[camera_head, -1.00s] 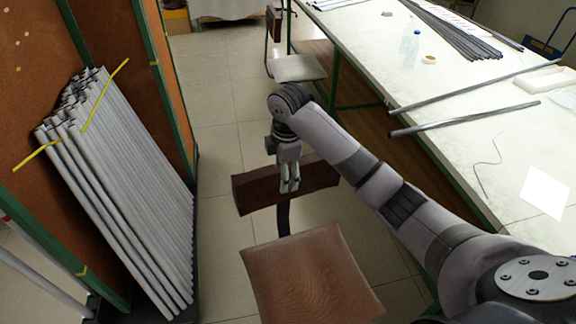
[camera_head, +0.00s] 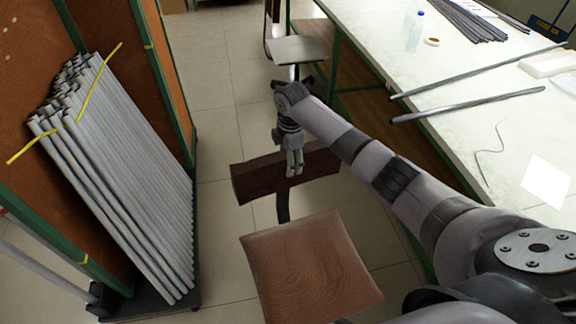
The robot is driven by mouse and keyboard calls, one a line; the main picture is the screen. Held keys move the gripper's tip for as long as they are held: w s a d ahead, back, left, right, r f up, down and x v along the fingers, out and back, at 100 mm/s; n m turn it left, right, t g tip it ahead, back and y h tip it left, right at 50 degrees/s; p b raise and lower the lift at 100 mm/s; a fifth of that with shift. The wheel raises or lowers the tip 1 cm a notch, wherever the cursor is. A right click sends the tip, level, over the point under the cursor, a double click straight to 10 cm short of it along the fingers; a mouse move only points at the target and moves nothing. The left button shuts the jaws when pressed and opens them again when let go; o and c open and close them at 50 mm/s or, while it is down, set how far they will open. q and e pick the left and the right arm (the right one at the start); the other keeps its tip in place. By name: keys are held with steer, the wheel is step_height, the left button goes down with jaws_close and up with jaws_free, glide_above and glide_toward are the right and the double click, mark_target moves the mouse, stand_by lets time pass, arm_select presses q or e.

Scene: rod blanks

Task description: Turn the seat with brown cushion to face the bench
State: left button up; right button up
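The seat with the brown cushion (camera_head: 310,265) stands on the floor in the lower middle. Its dark red-brown backrest (camera_head: 252,182) is on the far side of the cushion, so the seat faces roughly toward me. The bench (camera_head: 445,150) is a long pale-topped table with a green frame along the right. My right gripper (camera_head: 295,174) comes in from the right and points down at the middle of the backrest. Its fingers are close together and overlap the backrest in the picture; whether they grip it is unclear. My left gripper is out of view.
A rack of grey rods (camera_head: 120,180) leans against a brown, green-edged panel on the left. Another stool (camera_head: 297,50) stands beyond, beside the bench. Loose rods (camera_head: 470,105) and a bottle (camera_head: 415,30) lie or stand on the bench. Tiled floor is open left of the seat.

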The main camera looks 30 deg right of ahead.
steer(key=shift+w+f, duration=0.15)
steer(key=shift+f, duration=1)
steer(key=shift+w+f, duration=0.1)
steer(key=shift+f, duration=1)
jaws_close()
